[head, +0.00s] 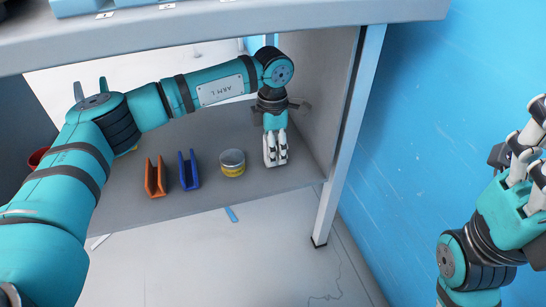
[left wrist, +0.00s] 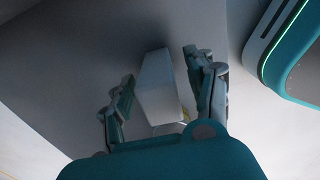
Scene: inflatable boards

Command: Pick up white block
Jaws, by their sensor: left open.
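The white block (left wrist: 160,88) stands between the two fingers of my left gripper (left wrist: 160,95) in the left wrist view, with a small gap showing on either side. In the head view my left gripper (head: 275,152) reaches down to the right end of the lower shelf. Its pale fingers hide most or all of the block there, so I cannot make the block out clearly. The left gripper is open around the block. My right gripper (head: 528,178) is raised at the right edge of the head view, far from the block, and its opening is unclear.
On the shelf (head: 226,190), left of my left gripper, stand a yellow-and-grey tin (head: 232,163), a blue holder (head: 188,170) and an orange holder (head: 155,177). A red container (head: 38,157) is partly hidden by my arm. The upper board (head: 330,12) and a post (head: 349,130) bound the space.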

